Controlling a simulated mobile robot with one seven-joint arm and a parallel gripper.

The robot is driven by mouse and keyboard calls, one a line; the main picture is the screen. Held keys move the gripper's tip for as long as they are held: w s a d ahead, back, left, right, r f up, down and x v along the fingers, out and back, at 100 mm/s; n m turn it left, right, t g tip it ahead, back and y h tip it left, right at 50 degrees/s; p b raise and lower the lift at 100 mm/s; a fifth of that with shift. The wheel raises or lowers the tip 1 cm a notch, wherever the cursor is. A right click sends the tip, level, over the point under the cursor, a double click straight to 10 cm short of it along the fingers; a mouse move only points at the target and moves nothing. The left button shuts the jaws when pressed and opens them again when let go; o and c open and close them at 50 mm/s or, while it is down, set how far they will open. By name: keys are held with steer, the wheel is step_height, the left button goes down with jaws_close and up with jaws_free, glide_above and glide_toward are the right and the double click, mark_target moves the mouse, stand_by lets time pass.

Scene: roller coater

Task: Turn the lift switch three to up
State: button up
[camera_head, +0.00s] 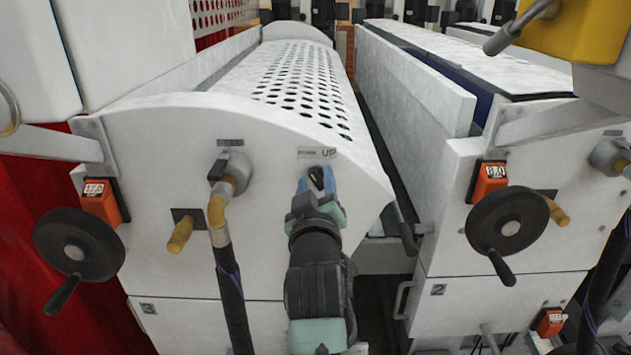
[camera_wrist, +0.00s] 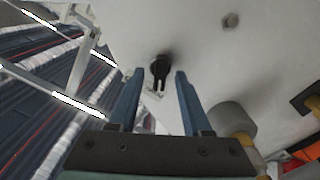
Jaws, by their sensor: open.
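The lift switch (camera_wrist: 160,70) is a small black knob on the white machine panel, under a label reading UP (camera_head: 325,152) in the head view. In the wrist view it lies between the tips of the blue fingers of my gripper (camera_wrist: 159,76), with a gap on each side. In the head view my gripper (camera_head: 316,190) reaches up to the panel and covers much of the switch, of which only a dark part (camera_head: 316,173) shows. The gripper is open and holds nothing. I cannot tell the switch's exact setting.
A pipe fitting with a hose (camera_head: 228,190) is left of my gripper. A black handwheel (camera_head: 78,247) and an orange counter (camera_head: 101,203) sit further left. Another handwheel (camera_head: 507,235) is on the right-hand machine. A narrow gap separates the two machines.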

jaws_close()
steer(key=shift+m, duration=0.3)
steer(key=m+b, duration=0.1)
steer(key=m, duration=0.4)
steer(key=m+b, duration=0.1)
steer(key=m, duration=0.5)
steer(key=shift+d, duration=0.2)
steer(key=shift+m, duration=0.3)
stand_by(0.4)
jaws_free()
